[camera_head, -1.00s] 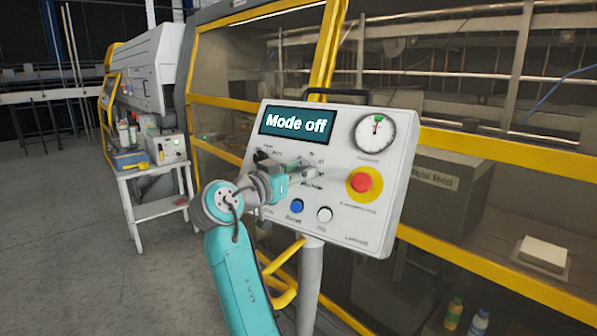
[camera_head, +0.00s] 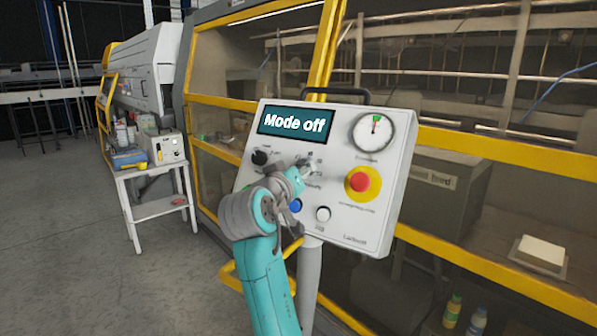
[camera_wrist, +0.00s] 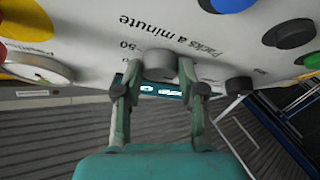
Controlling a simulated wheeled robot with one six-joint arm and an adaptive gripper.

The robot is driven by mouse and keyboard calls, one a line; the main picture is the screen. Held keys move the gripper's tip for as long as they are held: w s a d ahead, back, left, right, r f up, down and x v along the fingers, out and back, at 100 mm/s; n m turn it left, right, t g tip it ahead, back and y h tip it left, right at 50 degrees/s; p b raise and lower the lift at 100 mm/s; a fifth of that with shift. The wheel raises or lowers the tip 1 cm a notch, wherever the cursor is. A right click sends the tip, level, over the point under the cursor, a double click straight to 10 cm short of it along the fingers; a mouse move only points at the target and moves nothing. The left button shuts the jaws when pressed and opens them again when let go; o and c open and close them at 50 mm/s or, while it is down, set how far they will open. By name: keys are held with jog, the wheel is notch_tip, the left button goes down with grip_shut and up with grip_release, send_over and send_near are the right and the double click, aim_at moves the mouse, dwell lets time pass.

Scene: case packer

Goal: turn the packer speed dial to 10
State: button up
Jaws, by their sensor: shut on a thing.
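In the head view, my gripper (camera_head: 308,170) is at the middle of the panel (camera_head: 375,225) and mostly hides the dial. The dial's pointer and most of its scale are hidden; part of a "50" shows beside it. The display (camera_head: 296,123) reads "Mode off".
A red emergency stop (camera_head: 360,183) on a yellow ring is right of my gripper. A blue button (camera_head: 295,206) and a white button (camera_head: 323,214) sit below. A black knob (camera_head: 260,158) is to the left, and a round gauge (camera_head: 371,131) is above right.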

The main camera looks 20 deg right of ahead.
jog(key=shift+d+n+t+y, duration=0.15)
jog(key=shift+n+t+y, duration=0.15)
jog(key=shift+n+y, duration=1.2)
jog(key=shift+n+h, duration=0.4)
jog(key=shift+n, duration=0.2)
jog(key=o, duration=1.1)
jog(key=shift+o, duration=0.2)
jog(key=shift+s, duration=0.15)
jog(key=v, duration=1.2)
